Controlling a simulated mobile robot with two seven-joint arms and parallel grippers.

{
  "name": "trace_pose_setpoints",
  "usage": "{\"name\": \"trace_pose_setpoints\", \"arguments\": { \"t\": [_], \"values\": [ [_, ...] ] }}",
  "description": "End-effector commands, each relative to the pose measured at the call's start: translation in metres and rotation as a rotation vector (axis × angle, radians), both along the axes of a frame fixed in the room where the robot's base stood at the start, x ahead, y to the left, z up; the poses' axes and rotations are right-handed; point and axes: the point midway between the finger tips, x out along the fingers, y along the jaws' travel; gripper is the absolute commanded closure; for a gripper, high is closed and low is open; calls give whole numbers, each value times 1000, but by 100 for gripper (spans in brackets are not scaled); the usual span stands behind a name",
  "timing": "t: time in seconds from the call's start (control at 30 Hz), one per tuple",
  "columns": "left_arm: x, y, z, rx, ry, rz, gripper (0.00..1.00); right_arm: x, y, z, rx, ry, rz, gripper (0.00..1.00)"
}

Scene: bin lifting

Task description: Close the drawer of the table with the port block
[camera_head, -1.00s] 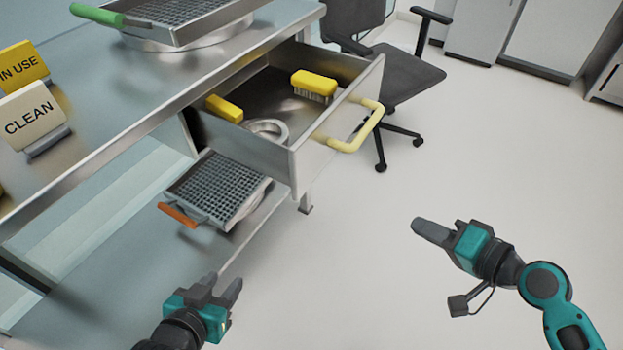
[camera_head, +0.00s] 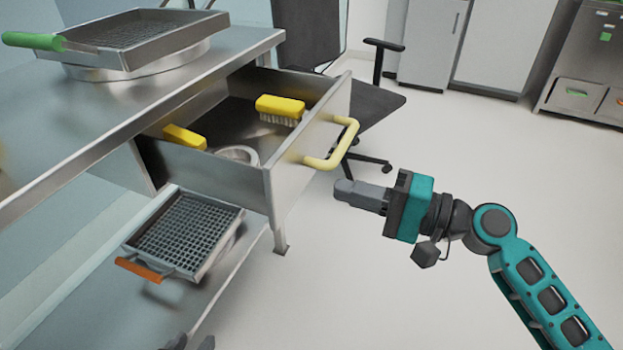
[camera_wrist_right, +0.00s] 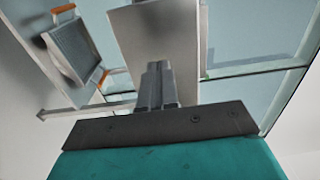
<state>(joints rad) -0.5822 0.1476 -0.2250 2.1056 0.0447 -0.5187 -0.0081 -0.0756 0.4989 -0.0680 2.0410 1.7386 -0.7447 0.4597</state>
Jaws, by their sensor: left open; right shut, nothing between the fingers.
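The steel drawer (camera_head: 300,158) stands pulled out from the steel table (camera_head: 75,165). Its pale yellow handle (camera_head: 338,150) is on the front panel. The right wrist view shows a flat grey panel (camera_wrist_right: 150,35), apparently the drawer front, beyond the fingers. My right gripper (camera_head: 347,190) is shut and empty, just below and right of the handle, apparently apart from it; it also shows in the right wrist view (camera_wrist_right: 158,85). Only the fingertips of my left gripper (camera_head: 190,342) show at the bottom edge, open. I cannot identify a port block.
Two yellow brushes (camera_head: 280,106) (camera_head: 185,137) and a round metal piece (camera_head: 238,154) are in the drawer. A tray with a green handle (camera_head: 135,40) sits on the table; one with an orange handle (camera_head: 185,235) is below. A dark chair (camera_head: 365,100) stands behind. Floor on the right is clear.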

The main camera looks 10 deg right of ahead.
Motion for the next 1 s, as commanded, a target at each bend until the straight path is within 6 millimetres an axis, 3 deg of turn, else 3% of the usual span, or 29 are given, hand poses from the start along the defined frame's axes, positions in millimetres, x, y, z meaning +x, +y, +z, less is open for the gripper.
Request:
{"name": "trace_pose_setpoints", "arguments": {
  "t": [0.1,0.33,1.0],
  "values": [
    [-1,0,0,1,2,1,57,15,21,2,3,-3,1,100],
    [-1,2,-2,3,5,4,57,32,48,1,2,-1,0,100],
    [-1,2,-1,3,6,6,57,41,60,1,0,-1,-1,100]
  ]
}}
